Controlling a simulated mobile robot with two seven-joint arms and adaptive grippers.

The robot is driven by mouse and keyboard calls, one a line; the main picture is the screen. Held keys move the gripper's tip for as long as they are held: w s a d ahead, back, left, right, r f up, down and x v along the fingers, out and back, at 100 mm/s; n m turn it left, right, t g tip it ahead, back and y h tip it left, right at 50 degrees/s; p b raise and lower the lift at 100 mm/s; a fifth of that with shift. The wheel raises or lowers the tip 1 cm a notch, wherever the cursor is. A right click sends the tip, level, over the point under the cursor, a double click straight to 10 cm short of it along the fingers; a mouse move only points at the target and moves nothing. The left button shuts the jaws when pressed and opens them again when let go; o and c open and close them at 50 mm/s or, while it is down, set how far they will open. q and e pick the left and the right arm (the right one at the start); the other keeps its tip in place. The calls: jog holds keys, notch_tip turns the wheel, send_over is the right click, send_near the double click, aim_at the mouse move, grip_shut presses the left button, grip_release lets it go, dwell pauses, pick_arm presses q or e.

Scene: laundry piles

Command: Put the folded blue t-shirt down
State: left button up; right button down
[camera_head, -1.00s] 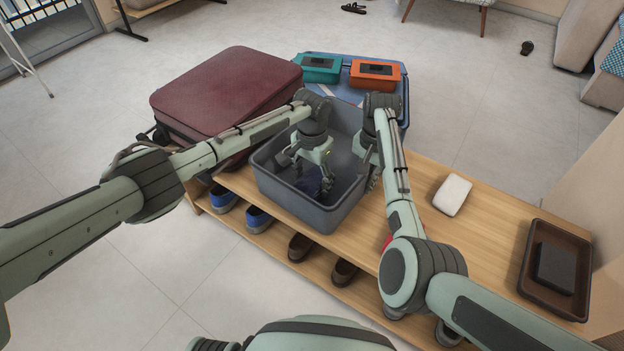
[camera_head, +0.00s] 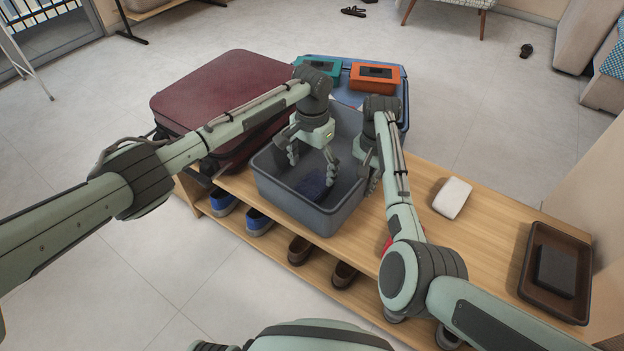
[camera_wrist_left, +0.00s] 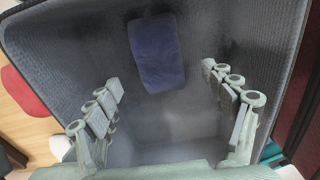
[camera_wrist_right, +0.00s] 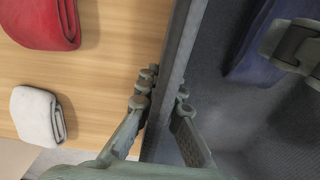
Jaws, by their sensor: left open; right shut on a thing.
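The folded blue t-shirt (camera_head: 312,186) lies flat on the floor of the grey bin (camera_head: 290,208). It shows whole in the left wrist view (camera_wrist_left: 157,52), apart from my fingers. My left gripper (camera_head: 312,169) is open and empty inside the bin, just above the t-shirt; its fingers do not touch it. My right gripper (camera_head: 367,183) is shut on the bin's right wall, with one finger on each side of the rim (camera_wrist_right: 174,60) in the right wrist view.
The bin stands on a wooden bench (camera_head: 500,222) with shoes below. A folded red cloth (camera_wrist_right: 45,20) and a white cloth (camera_head: 452,196) lie right of it. A brown tray (camera_head: 535,288) sits at far right. A maroon suitcase (camera_head: 225,90) stands behind left, teal and orange boxes (camera_head: 374,76) behind.

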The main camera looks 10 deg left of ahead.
aim_at(312, 181)
pick_arm(q)
notch_tip(312, 181, up, 6)
pick_arm(e)
jog(key=shift+s+d+f, duration=0.1)
pick_arm(q)
jog(key=shift+r, duration=0.1)
pick_arm(e)
jog(key=c, duration=1.6)
grip_release()
